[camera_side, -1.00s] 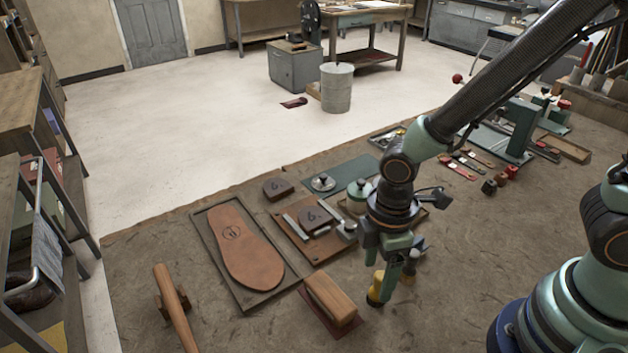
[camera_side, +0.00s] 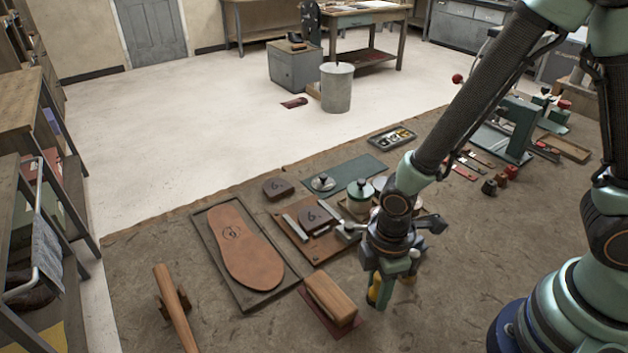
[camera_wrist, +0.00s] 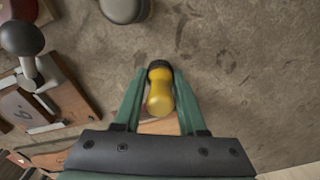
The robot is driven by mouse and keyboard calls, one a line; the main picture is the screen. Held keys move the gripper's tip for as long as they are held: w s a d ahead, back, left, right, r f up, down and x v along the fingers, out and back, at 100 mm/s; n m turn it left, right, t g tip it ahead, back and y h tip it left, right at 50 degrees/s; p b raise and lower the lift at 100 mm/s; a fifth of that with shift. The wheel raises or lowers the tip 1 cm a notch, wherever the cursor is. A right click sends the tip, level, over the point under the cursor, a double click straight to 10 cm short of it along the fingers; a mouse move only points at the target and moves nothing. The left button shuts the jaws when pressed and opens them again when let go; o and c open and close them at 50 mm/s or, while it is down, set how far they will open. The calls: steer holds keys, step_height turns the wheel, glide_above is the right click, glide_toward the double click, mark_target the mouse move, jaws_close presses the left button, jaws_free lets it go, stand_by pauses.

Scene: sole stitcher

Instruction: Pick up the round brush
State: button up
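The round brush appears to be the upright piece with a yellow body (camera_side: 374,290) and a dark ringed end, which shows in the wrist view (camera_wrist: 160,95). It stands on the brown bench cover, right of the wooden block. My gripper (camera_side: 382,287) is down around it. In the wrist view, the green fingers (camera_wrist: 159,78) lie on either side of the brush, with narrow gaps showing. In the side view, a finger hides part of the brush.
A wooden block (camera_side: 331,297) on a red mat stands close left of my gripper. Behind are a dark knob tool (camera_wrist: 22,38), a green-lidded jar (camera_side: 359,197) and a tray with a leather sole (camera_side: 240,248).

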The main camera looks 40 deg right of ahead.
jaws_close()
steer(key=shift+r, duration=0.1)
step_height(320, 180, up, 19)
steer(key=w+d+f+m, duration=0.1)
steer(key=w+d+m, duration=0.7)
steer(key=d+m, duration=0.5)
steer(key=shift+w+d+f+m, duration=0.2)
steer(key=shift+w+d+m, duration=0.15)
steer(key=shift+d, duration=0.2)
